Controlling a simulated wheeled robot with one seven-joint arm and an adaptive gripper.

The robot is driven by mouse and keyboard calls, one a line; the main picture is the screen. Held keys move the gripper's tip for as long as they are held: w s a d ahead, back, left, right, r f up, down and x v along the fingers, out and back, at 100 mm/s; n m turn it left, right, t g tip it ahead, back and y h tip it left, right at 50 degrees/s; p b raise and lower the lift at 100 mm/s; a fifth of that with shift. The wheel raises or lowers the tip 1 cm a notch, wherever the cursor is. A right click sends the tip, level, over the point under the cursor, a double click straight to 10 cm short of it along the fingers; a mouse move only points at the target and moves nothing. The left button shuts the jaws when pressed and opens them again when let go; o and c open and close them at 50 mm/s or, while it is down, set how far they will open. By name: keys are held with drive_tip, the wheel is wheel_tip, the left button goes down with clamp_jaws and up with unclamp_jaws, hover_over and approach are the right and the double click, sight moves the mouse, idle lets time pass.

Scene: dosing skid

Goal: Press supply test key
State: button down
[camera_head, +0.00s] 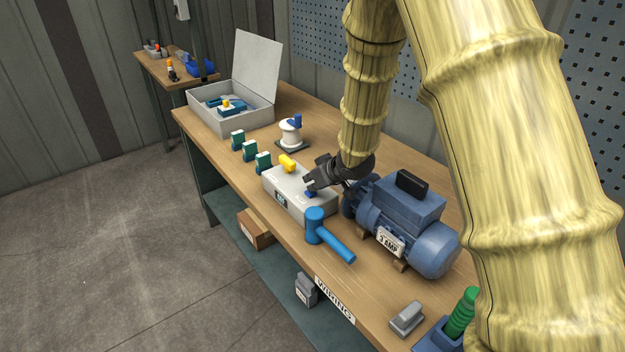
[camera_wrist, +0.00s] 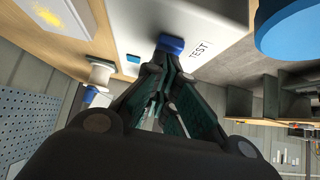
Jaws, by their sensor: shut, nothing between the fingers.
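The supply box (camera_head: 296,193) is a pale grey box on the wooden bench, with a yellow part (camera_head: 287,163) at its far end. The test key (camera_wrist: 171,44) is a blue key beside the printed label "TEST" (camera_wrist: 200,48) in the wrist view; in the head view it shows as a small blue patch (camera_head: 311,194) under the fingers. My gripper (camera_head: 309,184) is shut and empty, pointing down at the key. In the wrist view its fingertips (camera_wrist: 160,62) overlap the key's edge; I cannot tell whether they touch it or press it down.
A blue mallet (camera_head: 330,237) lies close in front of the box, and a blue motor (camera_head: 412,222) stands close to its right. Green-and-white blocks (camera_head: 250,151), a white spool (camera_head: 291,134) and an open grey case (camera_head: 232,112) stand farther back. The bench's front edge is near.

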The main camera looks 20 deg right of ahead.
drive_tip(key=shift+f, duration=0.7)
drive_tip(key=shift+s+f+b, duration=0.3)
drive_tip(key=shift+r, duration=0.1)
wheel_tip(320, 180, up, 5)
drive_tip(key=p, duration=0.4)
drive_tip(key=shift+w+f, duration=0.15)
drive_tip(key=shift+f, duration=0.05)
drive_tip(key=b+v, duration=0.2)
drive_tip(key=v, duration=0.8)
drive_tip(key=shift+r, duration=0.1)
